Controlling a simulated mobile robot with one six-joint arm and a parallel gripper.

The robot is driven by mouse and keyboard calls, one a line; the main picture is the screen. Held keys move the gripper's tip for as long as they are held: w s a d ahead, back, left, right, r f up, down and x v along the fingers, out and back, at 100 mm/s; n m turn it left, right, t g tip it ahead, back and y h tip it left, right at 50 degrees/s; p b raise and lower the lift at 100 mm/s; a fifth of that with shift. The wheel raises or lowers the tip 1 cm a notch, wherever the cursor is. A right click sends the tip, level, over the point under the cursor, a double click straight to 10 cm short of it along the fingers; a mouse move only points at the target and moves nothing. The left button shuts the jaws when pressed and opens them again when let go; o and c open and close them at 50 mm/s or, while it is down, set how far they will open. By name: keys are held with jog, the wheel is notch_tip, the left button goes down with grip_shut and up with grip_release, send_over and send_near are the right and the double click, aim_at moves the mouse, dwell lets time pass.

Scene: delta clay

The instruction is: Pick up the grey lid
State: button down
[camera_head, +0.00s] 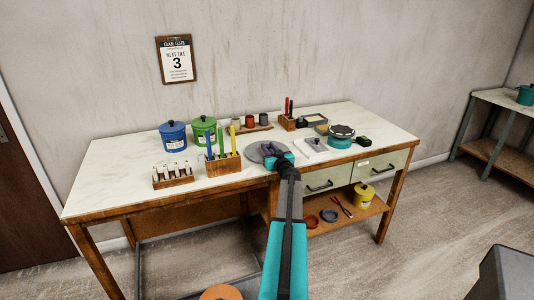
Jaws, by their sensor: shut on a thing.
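The grey lid (258,152) is a flat grey disc at the front middle of the white-topped workbench (120,190). My gripper (276,160) is at the lid's right front side, reaching in from the front. It is shut on the lid, though the fingertips are small and partly hidden by my own wrist. The view does not show clearly whether the lid rests on the bench top or is slightly above it.
Left of the lid stand a wooden holder (222,167) with coloured sticks, a blue pot (174,136) and a green pot (203,131). To the right are a pale square box (314,146) and a teal round container (340,141). Drawers (322,182) are below.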

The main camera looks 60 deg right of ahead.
jog(key=shift+r, duration=0.1)
jog(key=shift+r, duration=0.4)
notch_tip(320, 180, up, 3)
jog(key=shift+r, duration=0.1)
jog(key=v, duration=1.6)
jog(key=shift+w+a+r, duration=0.2)
jog(key=shift+a+r, duration=0.1)
jog(key=shift+r, duration=0.2)
jog(key=shift+s, duration=0.15)
